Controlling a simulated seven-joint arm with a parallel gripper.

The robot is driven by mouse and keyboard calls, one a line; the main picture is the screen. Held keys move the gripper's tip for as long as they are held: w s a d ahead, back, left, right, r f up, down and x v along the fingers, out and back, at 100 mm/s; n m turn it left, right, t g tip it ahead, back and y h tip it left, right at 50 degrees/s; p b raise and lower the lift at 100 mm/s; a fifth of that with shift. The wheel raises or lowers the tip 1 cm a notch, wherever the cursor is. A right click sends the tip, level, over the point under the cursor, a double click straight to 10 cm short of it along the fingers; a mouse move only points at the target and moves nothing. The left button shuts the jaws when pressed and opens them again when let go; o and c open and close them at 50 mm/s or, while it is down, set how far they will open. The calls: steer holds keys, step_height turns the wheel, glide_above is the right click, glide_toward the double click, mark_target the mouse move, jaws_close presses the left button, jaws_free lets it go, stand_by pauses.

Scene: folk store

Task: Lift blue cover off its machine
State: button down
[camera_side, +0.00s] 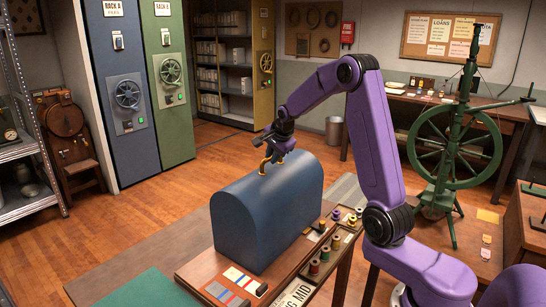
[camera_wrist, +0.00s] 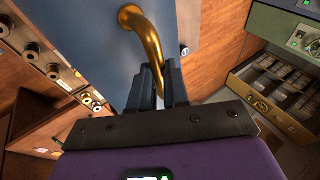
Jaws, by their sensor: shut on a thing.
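The blue cover (camera_side: 266,203) is a tall, round-topped hood standing on a wooden table (camera_side: 196,268) in the side view. It hides whatever is under it. A brass handle (camera_side: 265,160) curves up from its top. My gripper (camera_side: 272,150) is at the top of the cover, shut on this handle. In the wrist view my gripper (camera_wrist: 163,75) has its dark fingers closed at the near end of the brass handle (camera_wrist: 146,38). The blue cover (camera_wrist: 90,40) fills the upper left there. I cannot tell whether the cover's lower edge is clear of the table.
A tray of thread spools (camera_side: 326,259) runs along the table's right side. Colour sample cards (camera_side: 240,282) lie in front of the cover. A green spinning wheel (camera_side: 455,150) stands at the right. Open wooden floor (camera_side: 180,185) lies behind and left.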

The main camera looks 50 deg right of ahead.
step_height(320, 180, up, 24)
stand_by(2.8)
steer(key=shift+a, duration=0.1)
